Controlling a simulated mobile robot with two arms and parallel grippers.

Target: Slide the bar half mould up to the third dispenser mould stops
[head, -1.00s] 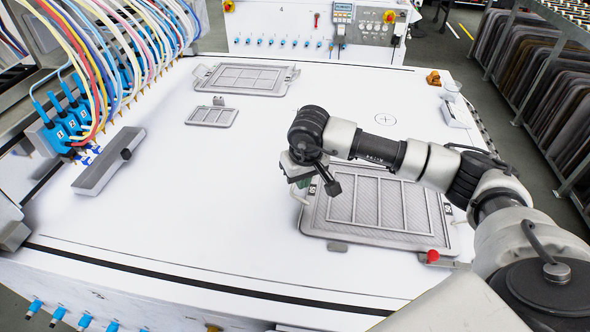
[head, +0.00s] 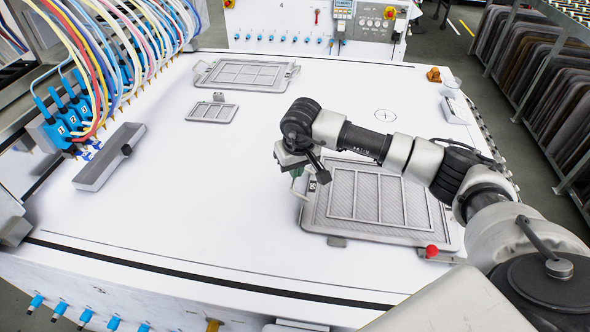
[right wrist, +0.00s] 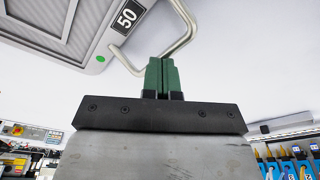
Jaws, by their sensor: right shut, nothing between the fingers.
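The narrow grey bar mould (head: 108,160) with a black knob lies on the white table at the left in the head view, close to the numbered blue dispensers. The third dispenser (head: 80,108) is in that row; its mould stops cannot be made out clearly. My right gripper (head: 297,182) is well to the right of the bar mould, at the left side of the large framed mould. In the right wrist view its green fingers (right wrist: 162,76) are together and empty, near the bent handle (right wrist: 160,48) of the mould marked 50. My left gripper is not in view.
The large framed mould (head: 330,236) lies under my right arm. A small mould (head: 211,113) and another framed mould (head: 205,75) lie toward the back. A red knob (head: 431,251) is at the front right. The table between bar mould and right gripper is clear.

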